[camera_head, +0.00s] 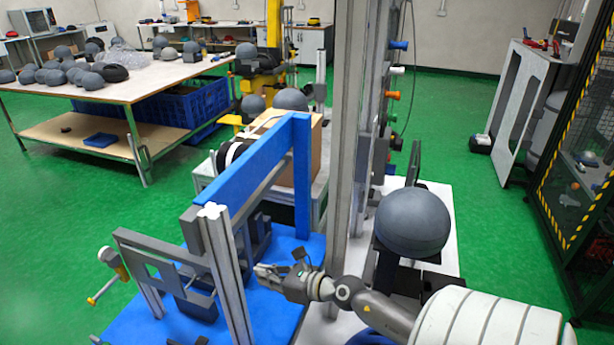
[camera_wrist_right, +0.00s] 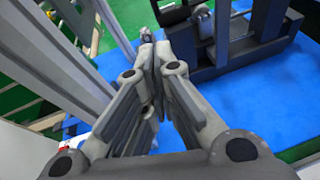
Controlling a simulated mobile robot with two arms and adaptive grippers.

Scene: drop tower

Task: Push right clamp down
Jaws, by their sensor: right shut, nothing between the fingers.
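My right gripper (camera_head: 262,273) reaches in from the right, low over the blue base plate (camera_head: 280,318) of the drop tower. In the right wrist view its fingers (camera_wrist_right: 150,45) are together and hold nothing. Dark grey clamp parts (camera_head: 258,238) stand on the plate behind the grey post, partly hidden by it and the blue beam. In the wrist view a dark block with a metal cylinder (camera_wrist_right: 204,22) lies ahead and right of the fingertips, apart from them. I cannot tell for sure which part is the right clamp or its position. My left gripper is not in view.
A blue beam (camera_head: 245,160) and a grey post (camera_head: 226,268) stand close to my right gripper. A tall metal column (camera_head: 345,130) rises behind it. A dark grey helmet (camera_head: 413,222) sits above my right forearm. A helmet-covered table (camera_head: 150,82) stands at the back left.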

